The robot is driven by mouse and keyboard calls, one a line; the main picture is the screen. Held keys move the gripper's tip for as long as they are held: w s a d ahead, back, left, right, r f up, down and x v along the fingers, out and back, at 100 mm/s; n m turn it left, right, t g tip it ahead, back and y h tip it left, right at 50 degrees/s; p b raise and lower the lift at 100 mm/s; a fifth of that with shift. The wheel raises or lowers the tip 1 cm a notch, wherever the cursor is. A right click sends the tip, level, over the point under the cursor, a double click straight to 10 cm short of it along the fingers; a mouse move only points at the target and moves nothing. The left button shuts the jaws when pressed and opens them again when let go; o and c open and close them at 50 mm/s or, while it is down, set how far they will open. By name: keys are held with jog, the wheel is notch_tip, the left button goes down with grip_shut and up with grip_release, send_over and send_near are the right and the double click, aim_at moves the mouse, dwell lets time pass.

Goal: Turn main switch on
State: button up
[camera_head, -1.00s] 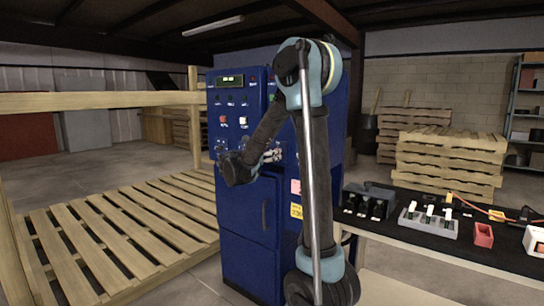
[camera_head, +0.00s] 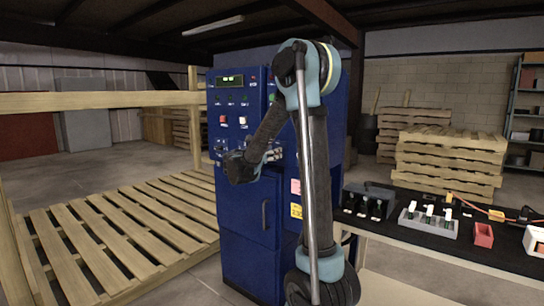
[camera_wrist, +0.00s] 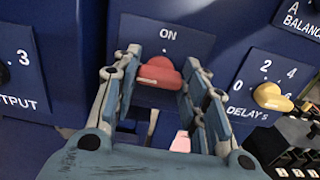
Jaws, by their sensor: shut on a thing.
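The main switch is a red knob (camera_wrist: 160,73) on the blue cabinet (camera_head: 250,211), below the word ON in the wrist view. The knob's pointer looks turned toward the lower left of upright, but its exact setting is hard to tell. My gripper (camera_wrist: 159,78) has a finger on each side of the knob and is shut on it. In the head view my gripper (camera_head: 273,155) is at the cabinet front, and my arm hides the knob there.
A yellow knob (camera_wrist: 270,96) marked DELAY is right of the switch. A green display (camera_head: 230,81) and buttons are higher on the cabinet. A black table (camera_head: 430,236) with small devices stands right. Wooden pallets (camera_head: 125,235) lie left.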

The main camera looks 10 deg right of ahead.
jog(key=shift+s+d+f+m, duration=0.1)
jog(key=shift+f+m, duration=0.05)
jog(key=shift+m, duration=4.3)
jog(key=shift+s+d+f+m, duration=0.1)
jog(key=shift+m, duration=4.35)
jog(key=o, duration=1.1)
jog(key=shift+c, duration=0.2)
jog(key=shift+a, duration=0.2)
jog(key=v, duration=1.1)
jog(key=shift+s+a, duration=0.2)
jog(key=shift+s, duration=0.05)
jog(key=shift+d, duration=0.1)
